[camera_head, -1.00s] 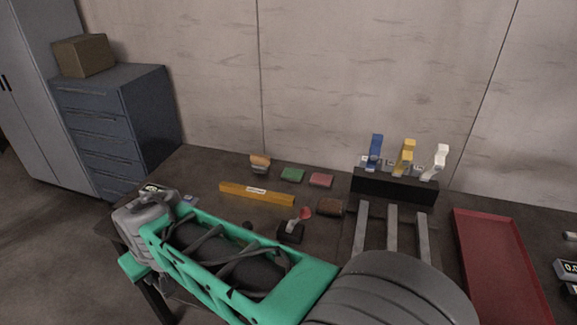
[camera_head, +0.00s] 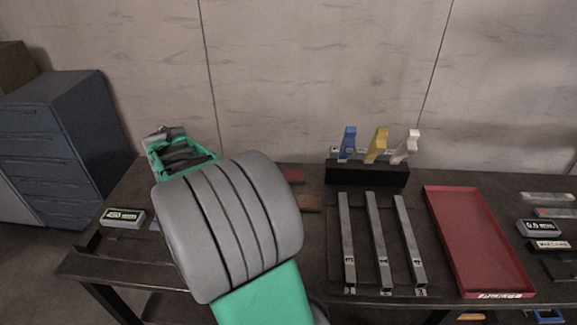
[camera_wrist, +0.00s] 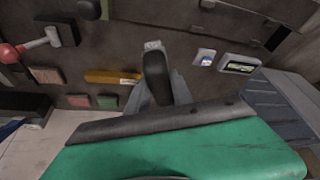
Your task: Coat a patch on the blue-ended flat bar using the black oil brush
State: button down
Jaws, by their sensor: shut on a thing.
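In the wrist view my gripper (camera_wrist: 160,92) is shut on a dark, rounded handle with a pale tip, which looks like the black oil brush (camera_wrist: 154,74). The brush is held clear above the dark bench. Three grey flat bars (camera_head: 381,240) lie side by side on a dark rack right of my arm. Their near ends carry small labels. No blue end can be made out on them. The gripper is far to their left.
A black stand (camera_head: 366,173) with blue, yellow and white upright pieces stands behind the bars. A red tray (camera_head: 477,245) lies to their right. A yellow bar (camera_wrist: 112,77), coloured pads and a red-topped tool (camera_wrist: 10,53) lie on the bench. A grey display box (camera_head: 123,218) is at left.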

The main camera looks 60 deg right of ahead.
jog(key=s+d+f+m+g+h+p, duration=0.1)
jog(key=s+d+m, duration=0.2)
jog(key=d, duration=0.6)
jog(key=s+d+m+g+p, duration=0.1)
jog(key=s+d+m, duration=0.15)
jog(key=d, duration=0.65)
jog(key=s+d+f+m+g+p, duration=0.1)
jog(key=s+d+f+m, duration=0.15)
jog(key=s+d, duration=0.5)
jog(key=s+d+f+m+g+p, duration=0.1)
jog(key=s+d+f+m, duration=0.15)
jog(key=s+d, duration=0.5)
jog(key=shift+h, duration=0.4)
jog(key=shift+w+f+b, duration=0.25)
jog(key=shift+f+b, duration=0.45)
jog(key=shift+f, duration=0.6)
jog(key=shift+w+f+b, duration=0.25)
jog(key=shift+f+b, duration=0.4)
jog(key=shift+f, duration=0.65)
jog(key=shift+a+f+b, duration=0.1)
jog(key=shift+f+b, duration=0.55)
jog(key=shift+b, duration=0.05)
jog(key=shift+r, duration=0.1)
notch_tip(320, 180, up, 7)
jog(key=p, duration=0.3)
jog(key=shift+w, duration=0.1)
